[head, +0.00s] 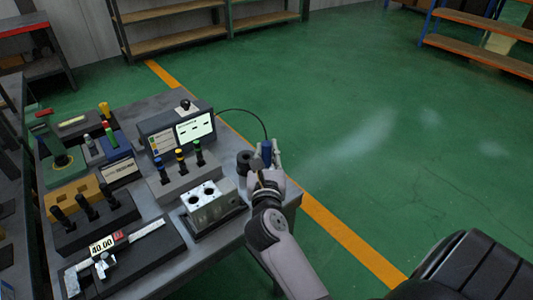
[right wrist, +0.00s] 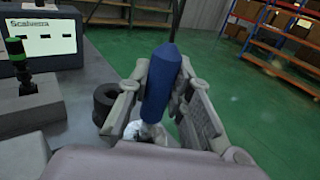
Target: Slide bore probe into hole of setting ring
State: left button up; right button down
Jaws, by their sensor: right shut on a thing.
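The bore probe (head: 266,153) has a blue body and is held in my right gripper (head: 268,170) at the table's right edge. In the right wrist view the blue probe (right wrist: 162,85) stands slightly tilted between the two fingers, which are shut on it. The setting ring (head: 244,161) is a dark, thick ring just left of the gripper. In the right wrist view the ring (right wrist: 106,98) is beside the left finger, with its hole partly visible. The probe is beside the ring, not in its hole. My left gripper is not in view.
A gauge display box (head: 178,127) stands behind the ring, and a black cable (head: 247,112) arcs from it toward the probe. A metal valve block (head: 210,203) and a rack of capped plugs (head: 182,176) stand left. A caliper (head: 115,252) lies in front.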

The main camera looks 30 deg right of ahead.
jog(key=shift+r, duration=0.1)
jog(key=shift+f, duration=0.2)
jog(key=c, duration=1.4)
grip_release()
jog(key=shift+c, duration=0.2)
jog(key=shift+r, duration=0.15)
jog(key=shift+a, duration=0.1)
